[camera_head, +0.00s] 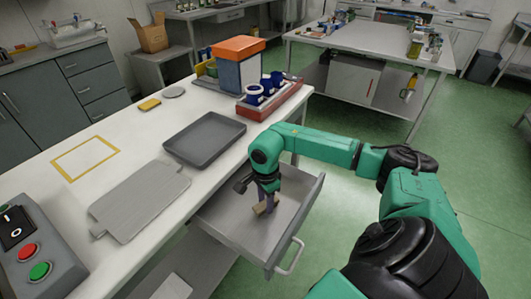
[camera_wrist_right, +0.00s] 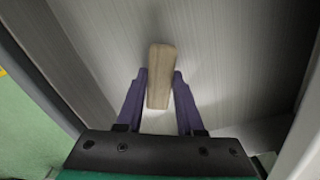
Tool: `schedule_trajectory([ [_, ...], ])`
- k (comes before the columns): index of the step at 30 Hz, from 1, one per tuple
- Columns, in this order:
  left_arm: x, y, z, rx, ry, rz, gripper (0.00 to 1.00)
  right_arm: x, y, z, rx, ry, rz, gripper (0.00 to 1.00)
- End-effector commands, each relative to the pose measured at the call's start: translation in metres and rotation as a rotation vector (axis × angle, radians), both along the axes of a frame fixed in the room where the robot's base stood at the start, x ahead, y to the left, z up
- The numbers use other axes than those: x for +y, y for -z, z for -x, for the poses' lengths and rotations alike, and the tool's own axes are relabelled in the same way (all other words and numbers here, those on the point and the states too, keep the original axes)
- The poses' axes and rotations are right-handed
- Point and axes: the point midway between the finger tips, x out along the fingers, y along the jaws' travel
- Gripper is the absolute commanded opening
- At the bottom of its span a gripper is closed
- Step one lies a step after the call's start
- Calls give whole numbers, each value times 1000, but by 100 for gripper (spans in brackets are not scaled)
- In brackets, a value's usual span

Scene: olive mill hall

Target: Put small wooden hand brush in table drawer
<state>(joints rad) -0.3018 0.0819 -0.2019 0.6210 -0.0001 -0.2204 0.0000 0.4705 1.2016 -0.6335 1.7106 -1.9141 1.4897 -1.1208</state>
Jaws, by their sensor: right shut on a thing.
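The small wooden hand brush (camera_wrist_right: 160,75) is pale wood and sits between the two purple fingers of my right gripper (camera_wrist_right: 160,100) in the right wrist view. In the head view my right gripper (camera_head: 266,203) points down inside the open table drawer (camera_head: 235,217), shut on the brush (camera_head: 260,209). The brush is low, close to the drawer floor; I cannot tell whether it touches it. The drawer is pulled out from under the white table and looks otherwise empty. It also shows in the right wrist view (camera_wrist_right: 235,50). My left gripper is not in view.
On the table (camera_head: 140,165) are a dark tray (camera_head: 204,139), a grey board (camera_head: 140,200), a red crate (camera_head: 268,106) with blue-and-white items, an orange-topped box (camera_head: 238,70) and a button box (camera_head: 38,255). The drawer handle (camera_head: 290,257) sticks out into free green floor.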

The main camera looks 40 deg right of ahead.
Motion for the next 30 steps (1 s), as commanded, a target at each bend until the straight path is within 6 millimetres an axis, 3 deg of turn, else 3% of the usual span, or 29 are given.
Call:
schedule_trajectory([
  [9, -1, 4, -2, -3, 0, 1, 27, 0, 6, 0, -1, 0, 1, 0],
  [10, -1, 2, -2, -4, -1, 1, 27, 0, 4, 0, -1, 0, 1, 48],
  [12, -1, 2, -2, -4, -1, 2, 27, 0, 4, 0, -1, 0, 1, 66],
  [23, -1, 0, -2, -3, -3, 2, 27, 0, -2, -1, -2, 0, 1, 66],
  [26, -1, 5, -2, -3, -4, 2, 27, -1, -17, -1, -5, -1, 1, 66],
  [30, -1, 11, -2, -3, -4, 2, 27, -1, -56, -2, -8, -1, 2, 66],
])
